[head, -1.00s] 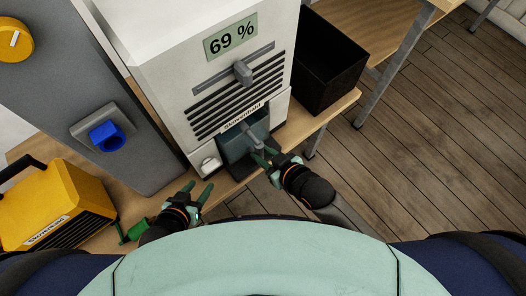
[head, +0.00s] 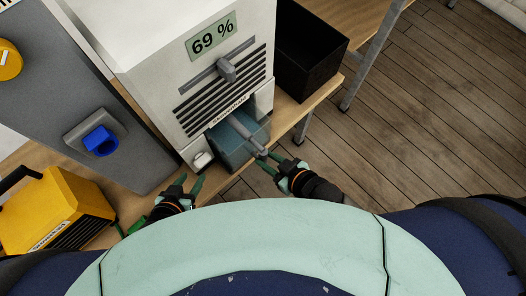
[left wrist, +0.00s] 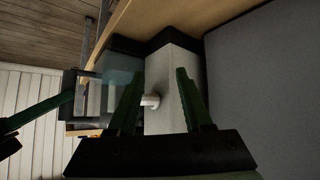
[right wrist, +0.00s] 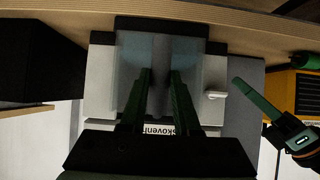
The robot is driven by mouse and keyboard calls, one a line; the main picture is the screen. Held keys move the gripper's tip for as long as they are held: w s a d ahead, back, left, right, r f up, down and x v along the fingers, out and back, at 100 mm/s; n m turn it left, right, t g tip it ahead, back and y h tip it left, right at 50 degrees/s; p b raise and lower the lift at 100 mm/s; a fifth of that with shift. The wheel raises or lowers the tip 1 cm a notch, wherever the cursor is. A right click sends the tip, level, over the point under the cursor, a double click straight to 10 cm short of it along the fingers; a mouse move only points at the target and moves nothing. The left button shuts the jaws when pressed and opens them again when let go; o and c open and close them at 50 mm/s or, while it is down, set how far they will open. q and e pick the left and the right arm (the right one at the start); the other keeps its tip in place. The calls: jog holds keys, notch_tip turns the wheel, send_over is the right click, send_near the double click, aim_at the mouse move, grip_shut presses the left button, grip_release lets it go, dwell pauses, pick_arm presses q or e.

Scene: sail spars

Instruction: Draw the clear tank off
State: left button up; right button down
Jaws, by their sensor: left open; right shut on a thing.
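The clear tank (head: 230,150) is bluish and see-through. It sticks partly out of the bay at the foot of the white dehumidifier (head: 160,70), which displays 69 %. A grey handle (head: 246,134) runs along the tank to its front. My right gripper (head: 268,163) is shut on the handle end at the tank's front. In the right wrist view the tank (right wrist: 130,55) shows behind its fingers. My left gripper (head: 189,184) is open and empty, below and left of the tank, apart from it. The left wrist view shows the tank (left wrist: 118,68) at the left.
A black open bin (head: 312,55) stands right of the dehumidifier on the wooden bench (head: 318,100). A grey cabinet with a blue knob (head: 100,140) and a yellow unit (head: 55,210) stand to the left. Floor (head: 430,110) at the right is clear.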

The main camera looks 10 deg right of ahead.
pick_arm(q)
jog(key=shift+r+p, duration=0.5)
jog(key=shift+r, duration=0.1)
pick_arm(e)
jog(key=shift+s+d, duration=0.5)
jog(key=shift+s, duration=0.15)
jog(key=shift+s+d, duration=0.45)
jog(key=shift+s, duration=0.2)
jog(key=c, duration=0.6)
grip_release()
